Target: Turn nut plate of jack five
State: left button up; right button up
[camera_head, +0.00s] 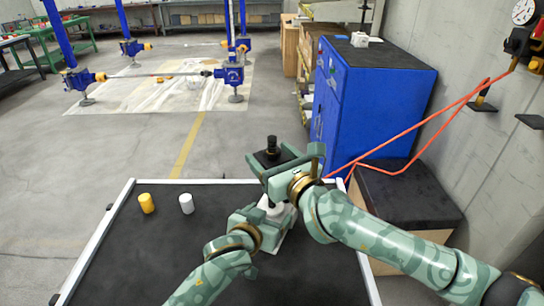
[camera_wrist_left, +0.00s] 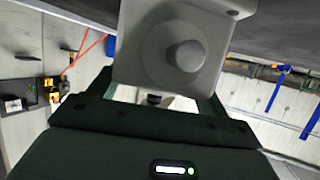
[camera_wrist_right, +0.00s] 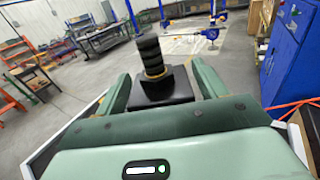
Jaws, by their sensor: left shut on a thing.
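The jack, with a pale grey body (camera_head: 281,232), stands on the dark table top. In the left wrist view, its housing (camera_wrist_left: 150,60) with a round boss fills the upper middle. My left gripper (camera_head: 262,212) is shut on this body; my left arm hides part of it. On top is a black nut plate (camera_head: 271,157) with a ridged black post (camera_head: 272,144) rising from it. In the right wrist view, the plate (camera_wrist_right: 163,90) lies between the fingers of my right gripper (camera_wrist_right: 163,88). That gripper (camera_head: 290,160) looks open around the plate; contact is unclear.
Blue screw jacks (camera_head: 229,75) stand farther back.

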jog(key=c, duration=0.7)
jog(key=shift+m+h, duration=0.3)
jog(key=shift+h, duration=0.1)
jog(key=shift+o, duration=0.2)
jog(key=m+t+h, duration=0.1)
jog(key=h, duration=0.1)
jog(key=m+t+h, duration=0.1)
jog(key=m+h, duration=0.1)
jog(key=shift+a+h, duration=0.15)
jog(key=shift+h, duration=0.25)
jog(key=shift+m+h, duration=2)
jog(key=shift+h, duration=1)
jog(key=o, duration=1)
